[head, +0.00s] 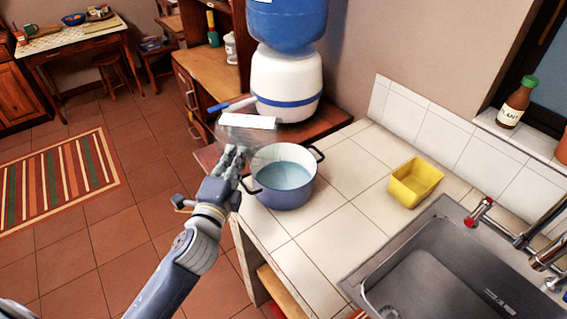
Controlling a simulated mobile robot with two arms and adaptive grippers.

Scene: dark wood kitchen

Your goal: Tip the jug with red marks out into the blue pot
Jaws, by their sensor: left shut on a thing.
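The blue pot (284,191) stands on the white tiled counter near its left corner, open at the top, with dark handles on its sides. Its inside looks pale blue; I cannot tell whether it holds liquid. My left gripper (234,158) is just left of the pot's rim, shut on a see-through vessel, apparently the jug (232,134). The jug is above and behind the gripper, beside the pot's back left rim. Its tilt is hard to make out and no red marks show. My right gripper is out of view.
A water dispenser with a blue bottle (286,24) stands behind the pot. A white block-like thing (247,122) shows near the jug. A yellow container (415,182) and the sink (430,270) are to the right. Bare tiles lie between pot and sink.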

